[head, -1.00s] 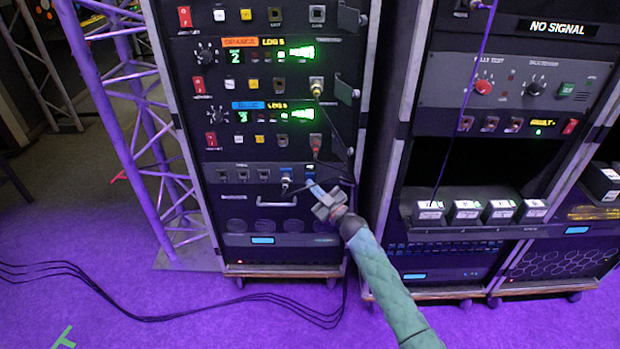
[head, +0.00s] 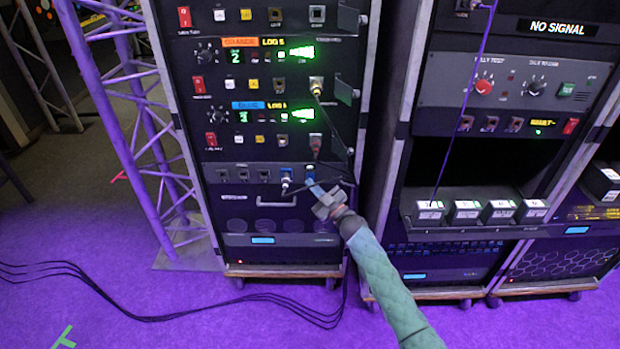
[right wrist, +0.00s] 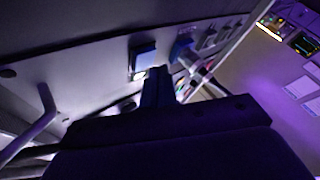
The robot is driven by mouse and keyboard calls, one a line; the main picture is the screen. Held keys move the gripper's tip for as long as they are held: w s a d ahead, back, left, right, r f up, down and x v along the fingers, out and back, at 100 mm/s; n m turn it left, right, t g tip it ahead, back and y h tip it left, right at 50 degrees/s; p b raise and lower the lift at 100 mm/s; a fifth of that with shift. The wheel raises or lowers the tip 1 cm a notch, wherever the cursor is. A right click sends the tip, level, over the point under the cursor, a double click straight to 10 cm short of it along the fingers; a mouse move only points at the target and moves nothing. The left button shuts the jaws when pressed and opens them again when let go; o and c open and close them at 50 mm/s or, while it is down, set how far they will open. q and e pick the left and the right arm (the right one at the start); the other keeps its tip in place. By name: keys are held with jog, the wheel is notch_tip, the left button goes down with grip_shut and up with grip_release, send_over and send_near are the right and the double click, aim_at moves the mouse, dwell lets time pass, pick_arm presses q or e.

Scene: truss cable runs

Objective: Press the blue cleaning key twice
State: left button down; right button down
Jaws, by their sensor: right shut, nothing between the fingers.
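The blue key (head: 309,169) is on the lower panel of the left rack, right of a blue socket with a cable plug in it. In the right wrist view the key (right wrist: 143,58) is a blue square with a bright spot at its lower edge. My right gripper (head: 311,184) is shut and empty, its tips just below the key. In the right wrist view its tips (right wrist: 157,72) are close beside the key's lower right; I cannot tell whether they touch. My left gripper is not in view.
A plugged blue socket (head: 285,170) and dark cables are close to my right gripper. A metal handle (head: 276,201) is below left. A second rack (head: 470,150) stands to the right. Loose black cables (head: 150,298) lie on the purple floor.

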jog(key=shift+w, duration=0.25)
jog(key=shift+w, duration=0.5)
dwell(0.9)
jog(key=shift+s+p, duration=0.45)
jog(key=shift+s, duration=0.45)
